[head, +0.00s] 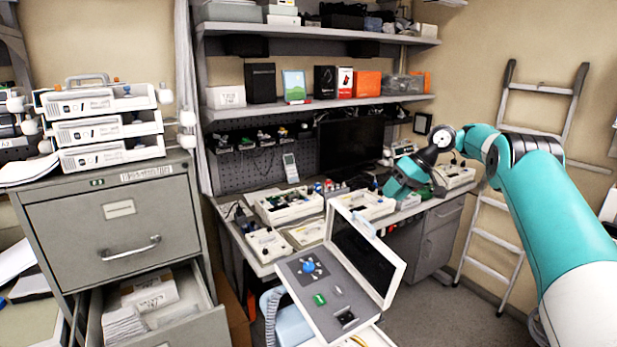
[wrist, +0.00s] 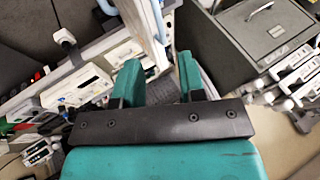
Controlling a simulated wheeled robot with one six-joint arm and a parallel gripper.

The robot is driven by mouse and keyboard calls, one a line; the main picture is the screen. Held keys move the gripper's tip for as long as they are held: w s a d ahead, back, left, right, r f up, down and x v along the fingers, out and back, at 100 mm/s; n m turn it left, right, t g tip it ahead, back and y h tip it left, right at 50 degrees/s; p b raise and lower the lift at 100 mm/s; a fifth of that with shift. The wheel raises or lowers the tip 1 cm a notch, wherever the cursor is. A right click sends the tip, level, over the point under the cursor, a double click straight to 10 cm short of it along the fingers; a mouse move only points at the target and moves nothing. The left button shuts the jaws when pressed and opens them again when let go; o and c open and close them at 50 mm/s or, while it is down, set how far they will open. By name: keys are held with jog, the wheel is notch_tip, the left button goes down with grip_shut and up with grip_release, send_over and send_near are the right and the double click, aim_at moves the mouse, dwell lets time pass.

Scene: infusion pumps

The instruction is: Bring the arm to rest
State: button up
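My arm reaches in from the right side of the head view, and its teal gripper (head: 396,187) hangs over the back right part of the workbench. In the wrist view my gripper (wrist: 158,72) has its two teal fingers apart, with a clear gap between them and nothing held. The fingertips look free of contact, though the head view does not show the exact height above the bench devices. A white device (head: 367,204) sits on the bench just left of and below my gripper.
An open case with a raised screen (head: 368,250) stands at the front. A grey filing cabinet (head: 110,224) with an open drawer and stacked pumps (head: 108,132) is at left. Shelves (head: 320,101) hang above the bench. A ladder (head: 493,269) leans behind my arm.

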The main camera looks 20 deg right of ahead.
jog(key=s+a+r+n+b, duration=0.1)
jog(key=s+a+r+b, duration=0.15)
jog(key=a, duration=0.55)
jog(key=s+a+r+b, duration=0.1)
jog(key=a+r+b, duration=0.15)
jog(key=a, duration=0.55)
jog(key=s+a+f+n+g+b, duration=0.15)
jog(key=s+a+b, duration=0.25)
jog(key=s+a, duration=0.6)
jog(key=s+a+f+b, duration=0.1)
jog(key=s+f+b, duration=0.1)
jog(key=s, duration=0.7)
jog(key=s+a+f+n+g+h+b, duration=0.1)
jog(key=s+f, duration=0.3)
jog(key=s, duration=0.5)
jog(key=s+a+f+n+h+b, duration=0.1)
jog(key=s+a+f+b, duration=0.1)
jog(key=s, duration=0.7)
jog(key=shift+b+x, duration=0.3)
jog(key=shift+x, duration=0.9)
jog(key=shift+s, duration=0.1)
